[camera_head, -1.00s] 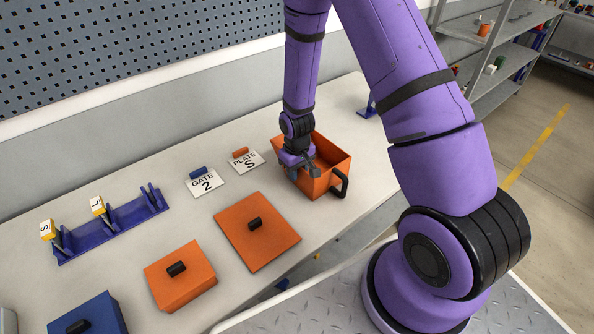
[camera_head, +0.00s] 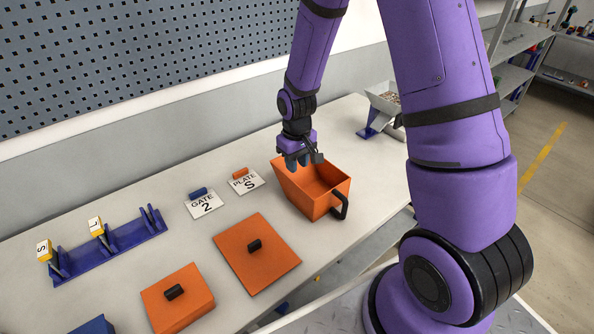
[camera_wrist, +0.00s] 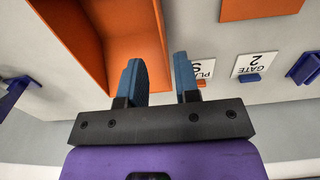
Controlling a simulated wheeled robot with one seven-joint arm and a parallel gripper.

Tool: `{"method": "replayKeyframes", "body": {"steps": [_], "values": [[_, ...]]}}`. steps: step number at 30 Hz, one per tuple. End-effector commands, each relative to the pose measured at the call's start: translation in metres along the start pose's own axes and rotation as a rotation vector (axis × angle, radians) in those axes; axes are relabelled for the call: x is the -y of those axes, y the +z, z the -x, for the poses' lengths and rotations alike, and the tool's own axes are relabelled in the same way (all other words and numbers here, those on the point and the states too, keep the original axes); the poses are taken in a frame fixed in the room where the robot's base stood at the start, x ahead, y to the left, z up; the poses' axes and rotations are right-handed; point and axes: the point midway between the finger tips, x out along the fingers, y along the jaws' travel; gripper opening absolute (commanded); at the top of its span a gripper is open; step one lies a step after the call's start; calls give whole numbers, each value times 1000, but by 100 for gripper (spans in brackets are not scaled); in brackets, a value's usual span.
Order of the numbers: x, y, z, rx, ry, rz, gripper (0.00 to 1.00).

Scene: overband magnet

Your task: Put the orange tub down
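The orange tub (camera_head: 313,203) sits on the workbench, right of the flat orange plate, with its black handle (camera_head: 339,207) toward the bench's front edge. It also shows in the wrist view (camera_wrist: 96,68), at the left and top. My gripper (camera_head: 300,162) is above the tub's back left rim, apart from the handle.
Cards marked PLATE S (camera_head: 245,181) and GATE 2 (camera_head: 204,204) lie left of the tub. An orange plate (camera_head: 257,262), an orange block (camera_head: 177,302) and a blue rack (camera_head: 108,246) are further left. A grey hopper (camera_head: 383,105) on a blue stand is at the back right.

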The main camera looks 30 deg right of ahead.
Motion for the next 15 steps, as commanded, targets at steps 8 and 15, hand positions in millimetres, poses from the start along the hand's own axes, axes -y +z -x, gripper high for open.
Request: {"method": "replayKeyframes", "body": {"steps": [8, 15], "values": [[-1, 4, 44, -40, 13, -13, 30], [2, 27, 129, -122, 35, -50, 30]]}}
